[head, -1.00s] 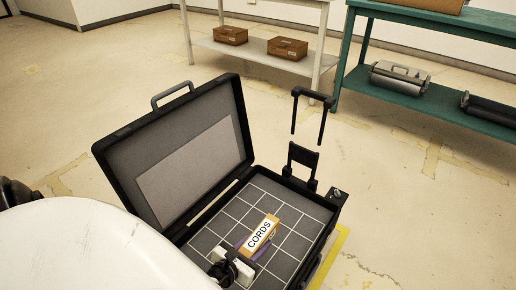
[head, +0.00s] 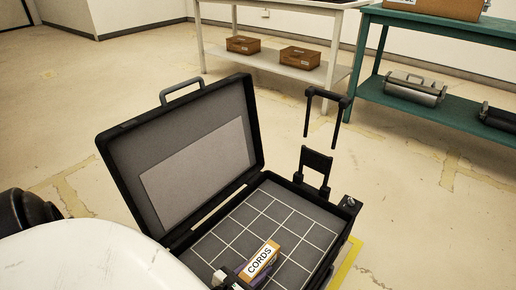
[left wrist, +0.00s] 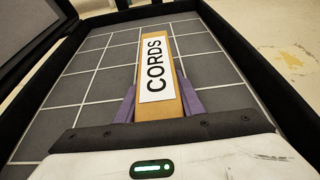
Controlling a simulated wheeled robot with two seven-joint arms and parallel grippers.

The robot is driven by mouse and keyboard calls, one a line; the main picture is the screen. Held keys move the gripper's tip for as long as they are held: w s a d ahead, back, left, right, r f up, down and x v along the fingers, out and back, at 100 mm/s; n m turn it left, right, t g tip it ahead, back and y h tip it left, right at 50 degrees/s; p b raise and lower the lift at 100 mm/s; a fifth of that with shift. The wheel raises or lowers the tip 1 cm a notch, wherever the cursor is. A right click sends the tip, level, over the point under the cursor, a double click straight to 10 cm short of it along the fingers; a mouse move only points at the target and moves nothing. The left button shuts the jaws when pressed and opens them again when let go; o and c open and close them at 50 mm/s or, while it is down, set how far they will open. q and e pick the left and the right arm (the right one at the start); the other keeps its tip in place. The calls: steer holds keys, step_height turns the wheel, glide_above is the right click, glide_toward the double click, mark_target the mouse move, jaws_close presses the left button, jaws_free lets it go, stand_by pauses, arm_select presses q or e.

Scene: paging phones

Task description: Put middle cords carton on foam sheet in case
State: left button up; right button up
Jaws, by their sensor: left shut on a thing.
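The cords carton (head: 262,258), an orange-brown box with a white CORDS label, is over the near part of the open black case (head: 258,172). It also shows in the left wrist view (left wrist: 158,72). My left gripper (head: 245,275) is shut on the carton, with purple fingers on both sides of its near end. The grey foam sheet (head: 291,222) with white grid lines lies in the case. I cannot tell whether the carton touches the foam. My right gripper is not in view.
The case lid stands open at the left with a grey panel (head: 195,165). A black pull handle (head: 327,100) rises at the case's far right. A white table (head: 290,62) holds brown boxes on its lower shelf, and a teal bench (head: 455,112) stands right.

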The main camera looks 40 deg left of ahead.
mark_target(251, 273)
arm_select(q)
steer(key=o, duration=1.2)
steer(key=shift+o, duration=0.2)
steer(key=shift+s+r, duration=0.2)
steer(key=shift+r, duration=0.05)
steer(key=p+v, duration=0.2)
steer(key=v, duration=0.1)
steer(key=shift+s+r, duration=0.15)
steer(key=p+v, duration=0.2)
steer(key=v, duration=0.5)
steer(key=shift+s, duration=0.2)
steer(key=shift+s+d+r+p, duration=0.15)
steer(key=shift+s+p, duration=0.15)
steer(key=shift+s, duration=0.1)
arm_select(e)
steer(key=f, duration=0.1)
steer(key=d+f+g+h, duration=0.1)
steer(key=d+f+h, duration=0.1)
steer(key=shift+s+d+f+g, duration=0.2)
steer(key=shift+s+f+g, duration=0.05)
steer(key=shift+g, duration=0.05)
